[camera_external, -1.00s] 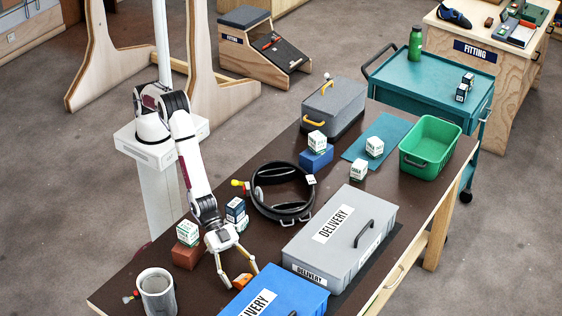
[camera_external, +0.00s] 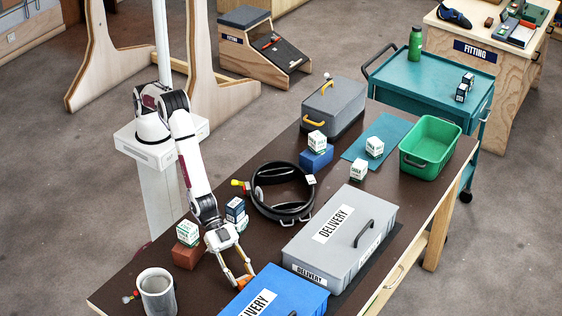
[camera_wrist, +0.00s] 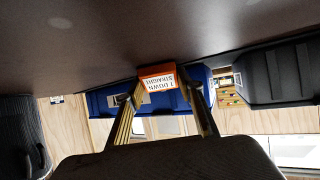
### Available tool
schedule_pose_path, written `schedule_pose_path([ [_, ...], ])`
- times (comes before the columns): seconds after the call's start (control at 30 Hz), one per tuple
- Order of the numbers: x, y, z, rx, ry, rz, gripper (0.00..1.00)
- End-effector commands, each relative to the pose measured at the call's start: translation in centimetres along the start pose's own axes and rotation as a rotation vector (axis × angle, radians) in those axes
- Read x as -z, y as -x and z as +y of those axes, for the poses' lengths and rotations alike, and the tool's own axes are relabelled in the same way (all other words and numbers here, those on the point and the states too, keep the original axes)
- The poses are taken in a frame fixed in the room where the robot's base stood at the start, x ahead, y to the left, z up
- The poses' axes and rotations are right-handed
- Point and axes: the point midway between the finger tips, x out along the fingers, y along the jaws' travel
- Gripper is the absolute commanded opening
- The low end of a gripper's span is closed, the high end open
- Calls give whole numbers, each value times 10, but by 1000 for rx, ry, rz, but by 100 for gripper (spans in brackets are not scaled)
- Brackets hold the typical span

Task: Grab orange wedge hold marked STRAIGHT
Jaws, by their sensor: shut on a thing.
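The orange wedge hold (camera_external: 244,282) is on the dark table, just left of the blue delivery box. In the wrist view the orange wedge hold (camera_wrist: 158,76) shows a white label reading "1 DOWN STRAIGHT". My gripper (camera_external: 242,279) reaches down to it with a finger on each side. In the wrist view my gripper (camera_wrist: 160,88) has its fingers closed against the wedge's two sides. The wedge appears at table level; I cannot tell whether it is lifted. Its underside is hidden.
A blue delivery box (camera_external: 275,296) stands close beside the wedge, and a grey delivery box (camera_external: 340,240) is behind it. A grey mug (camera_external: 157,292), a brick-red block (camera_external: 186,256), chalk boxes (camera_external: 236,212) and a black harness (camera_external: 283,192) are around. Some bare table lies left of the gripper.

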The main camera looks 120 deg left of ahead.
Motion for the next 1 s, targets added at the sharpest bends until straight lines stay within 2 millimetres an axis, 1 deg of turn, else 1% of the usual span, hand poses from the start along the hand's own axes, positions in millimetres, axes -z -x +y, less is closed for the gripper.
schedule_pose_path([
  [0.27,21,11,0,0,-1,3,15],
  [0.7,73,39,0,0,1,5,15],
  [0.9,84,46,0,0,-1,3,15],
  [1.0,86,47,0,0,-1,3,15],
])
